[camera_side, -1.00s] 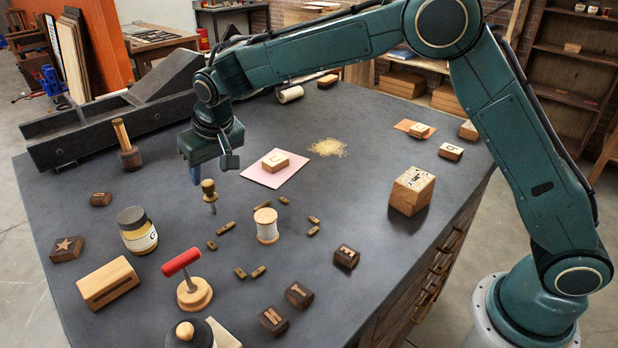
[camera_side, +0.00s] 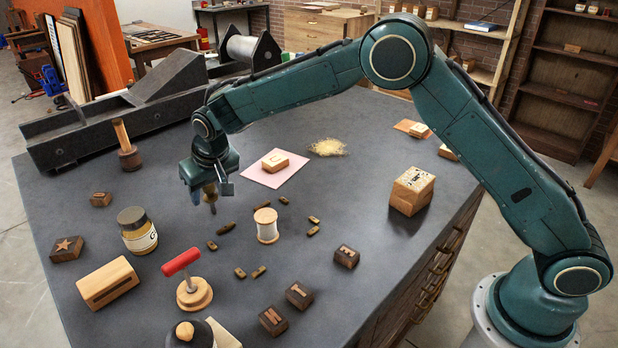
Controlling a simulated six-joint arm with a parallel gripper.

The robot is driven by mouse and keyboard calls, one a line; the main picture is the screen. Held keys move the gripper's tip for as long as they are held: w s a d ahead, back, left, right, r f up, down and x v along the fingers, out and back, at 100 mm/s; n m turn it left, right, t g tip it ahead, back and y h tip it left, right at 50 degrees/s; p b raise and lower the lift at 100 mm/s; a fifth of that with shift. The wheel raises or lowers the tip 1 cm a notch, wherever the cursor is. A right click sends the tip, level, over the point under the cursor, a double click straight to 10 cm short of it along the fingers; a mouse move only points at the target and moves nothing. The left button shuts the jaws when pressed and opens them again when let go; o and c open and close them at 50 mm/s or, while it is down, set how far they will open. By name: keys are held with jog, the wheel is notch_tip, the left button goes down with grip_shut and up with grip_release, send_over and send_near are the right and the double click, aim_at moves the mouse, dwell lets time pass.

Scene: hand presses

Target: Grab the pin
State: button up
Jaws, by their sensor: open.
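The pin (camera_side: 210,194) is a small upright tool with a brass-coloured or wooden head and a thin metal shank. It stands on the dark table (camera_side: 340,210), left of the thread spool. My gripper (camera_side: 211,190) is open and directly over the pin, pointing down. One finger is on the left of the pin's head and one on the right. The top of the head is hidden by the gripper body. I cannot tell if either finger touches the pin.
A jar (camera_side: 137,231) and a red-handled stamp (camera_side: 188,277) stand nearby. A pink sheet (camera_side: 264,176) with a wooden block (camera_side: 276,160) lies behind to the right.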

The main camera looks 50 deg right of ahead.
jog(key=shift+x, duration=1.25)
jog(key=c, duration=1)
jog(key=shift+r, duration=0.15)
notch_tip(320, 180, up, 20)
